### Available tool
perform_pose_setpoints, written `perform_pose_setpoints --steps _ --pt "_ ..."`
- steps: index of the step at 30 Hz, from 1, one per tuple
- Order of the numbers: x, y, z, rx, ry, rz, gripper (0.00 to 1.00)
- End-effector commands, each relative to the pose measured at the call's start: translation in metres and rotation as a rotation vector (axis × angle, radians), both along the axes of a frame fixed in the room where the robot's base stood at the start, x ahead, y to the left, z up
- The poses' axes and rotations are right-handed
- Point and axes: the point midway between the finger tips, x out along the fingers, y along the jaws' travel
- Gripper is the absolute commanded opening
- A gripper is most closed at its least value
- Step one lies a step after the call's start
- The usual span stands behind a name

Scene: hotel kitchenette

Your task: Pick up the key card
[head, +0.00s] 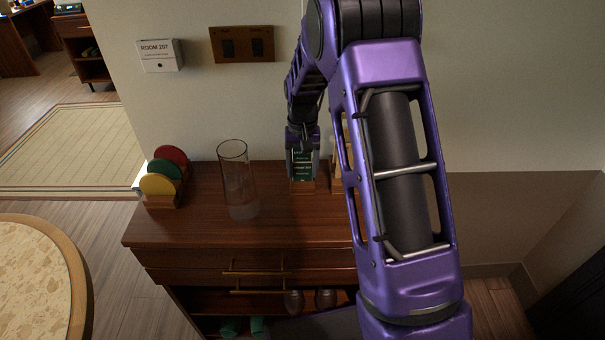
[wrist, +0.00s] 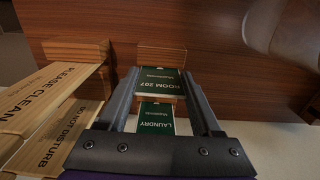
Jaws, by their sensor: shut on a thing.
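A green and white card marked ROOM 207 (wrist: 159,86) sits between the fingertips of my gripper (wrist: 158,82) in the wrist view. A second green and white card, marked LAUNDRY (wrist: 155,124), shows below it in that picture, between the fingers and nearer the palm. In the head view my gripper (head: 302,152) points down over green cards (head: 303,168) at a small wooden holder (head: 303,187) on the cabinet top. My gripper is shut on the ROOM 207 card. I cannot tell whether that card's lower edge is still in the holder.
Wooden signs reading PLEASE CLEAN (wrist: 50,98) and DO NOT DISTURB (wrist: 66,135) stand close beside my gripper. A clear glass (head: 238,180) and a rack of coloured discs (head: 163,178) stand to the left on the cabinet top (head: 195,222). The wall is close behind.

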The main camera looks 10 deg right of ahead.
Motion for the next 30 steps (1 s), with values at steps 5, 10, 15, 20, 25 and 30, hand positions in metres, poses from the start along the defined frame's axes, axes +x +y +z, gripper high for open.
perform_pose_setpoints --steps 5,10,15,20,25,30 --pt "0.000 0.000 0.003 0.000 -0.001 0.000 0.15" --pt "0.001 0.000 0.026 0.000 -0.005 0.000 0.15" --pt "0.001 0.000 0.062 0.000 -0.004 0.000 0.15" --pt "0.001 0.000 0.088 -0.001 -0.003 0.000 0.15" --pt "0.000 0.000 0.100 0.000 -0.001 0.000 0.15" --pt "0.000 0.000 0.101 0.000 0.000 0.000 0.15"
